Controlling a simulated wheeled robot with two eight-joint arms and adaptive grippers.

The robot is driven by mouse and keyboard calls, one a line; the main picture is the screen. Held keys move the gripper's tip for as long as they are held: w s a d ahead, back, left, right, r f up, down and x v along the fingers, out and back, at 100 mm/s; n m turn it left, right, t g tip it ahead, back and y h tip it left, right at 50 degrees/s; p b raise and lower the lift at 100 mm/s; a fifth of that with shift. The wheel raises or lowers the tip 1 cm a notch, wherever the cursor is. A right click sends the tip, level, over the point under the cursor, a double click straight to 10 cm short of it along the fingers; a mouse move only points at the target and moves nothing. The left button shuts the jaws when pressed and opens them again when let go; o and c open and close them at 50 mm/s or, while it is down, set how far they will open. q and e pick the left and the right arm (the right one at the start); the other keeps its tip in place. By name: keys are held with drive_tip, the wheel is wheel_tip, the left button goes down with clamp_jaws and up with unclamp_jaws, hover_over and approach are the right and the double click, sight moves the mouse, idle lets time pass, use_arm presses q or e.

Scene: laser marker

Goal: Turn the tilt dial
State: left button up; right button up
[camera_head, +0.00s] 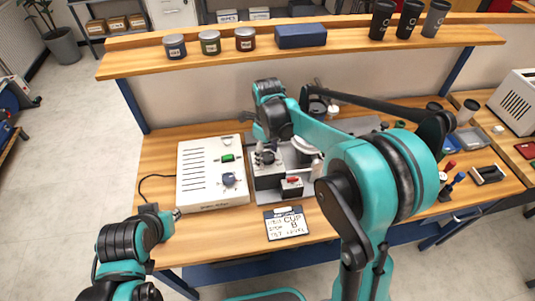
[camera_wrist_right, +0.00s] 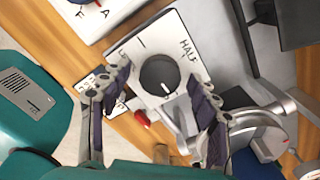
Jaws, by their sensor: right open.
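The tilt dial, a round dark knob (camera_wrist_right: 158,75), sits on a white plate (camera_wrist_right: 178,38) marked HALF in the right wrist view. In the head view the dial (camera_head: 267,157) is small, on top of the grey and white marker unit. My right gripper (camera_wrist_right: 161,82) is open, its two fingers on either side of the dial with gaps between; whether either finger touches the plate I cannot tell. In the head view my right arm reaches over the unit and partly hides it. My left gripper (camera_head: 176,214) is at the table's front left edge, its fingers unclear.
A white control box (camera_head: 195,160) with a green switch and its own knob (camera_head: 229,180) stands left of the unit. Tins (camera_head: 209,42) and cups line the shelf above.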

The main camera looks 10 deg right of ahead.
drive_tip(key=c, duration=1.2)
drive_tip(key=shift+o, duration=0.2)
